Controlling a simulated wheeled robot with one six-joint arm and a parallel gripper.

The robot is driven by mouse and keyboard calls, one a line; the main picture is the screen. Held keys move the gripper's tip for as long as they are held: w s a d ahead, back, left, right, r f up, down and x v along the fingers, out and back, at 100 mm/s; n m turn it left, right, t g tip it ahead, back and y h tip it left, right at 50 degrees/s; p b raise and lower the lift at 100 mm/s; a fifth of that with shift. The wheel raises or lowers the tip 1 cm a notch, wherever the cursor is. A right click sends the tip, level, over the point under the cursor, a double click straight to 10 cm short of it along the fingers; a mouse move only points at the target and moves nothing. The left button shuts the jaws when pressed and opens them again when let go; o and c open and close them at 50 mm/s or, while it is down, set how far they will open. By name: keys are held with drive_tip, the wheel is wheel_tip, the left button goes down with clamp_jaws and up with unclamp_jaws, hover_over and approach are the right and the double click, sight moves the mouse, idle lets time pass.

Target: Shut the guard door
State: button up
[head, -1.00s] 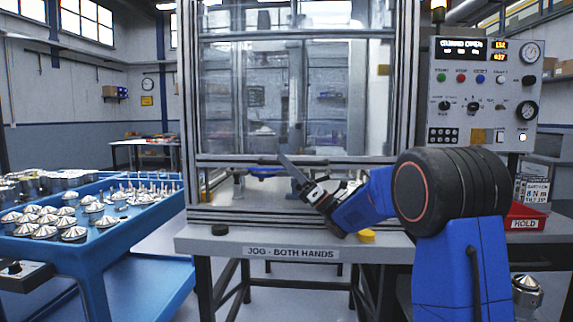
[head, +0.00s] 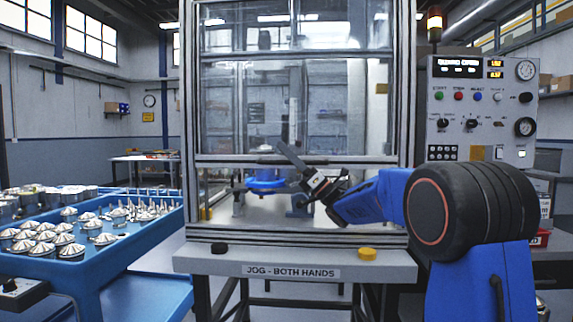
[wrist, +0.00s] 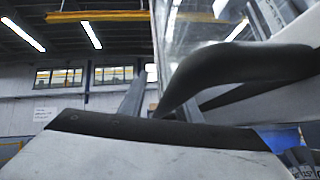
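The guard door (head: 345,110) is a clear framed panel on the front of the machine. Its bottom rail stands well above the sill (head: 215,235), leaving a gap. A dark bar handle (head: 262,160) runs along that rail; in the wrist view the handle (wrist: 240,65) looms large, close to my fingers. My gripper (head: 288,172) is at the handle, coming from the lower right. In the wrist view its two grey fingers (wrist: 160,105) stand apart, the handle crossing in front of one. I cannot tell whether they are closed on it.
A blue round part (head: 265,185) shows inside the machine through the gap. A blue cart (head: 100,262) with several metal parts stands at left. A control panel (head: 482,105) is at right. The ledge (head: 215,264) carries a black and a yellow button.

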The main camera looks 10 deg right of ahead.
drive_tip(key=shift+r, duration=0.3)
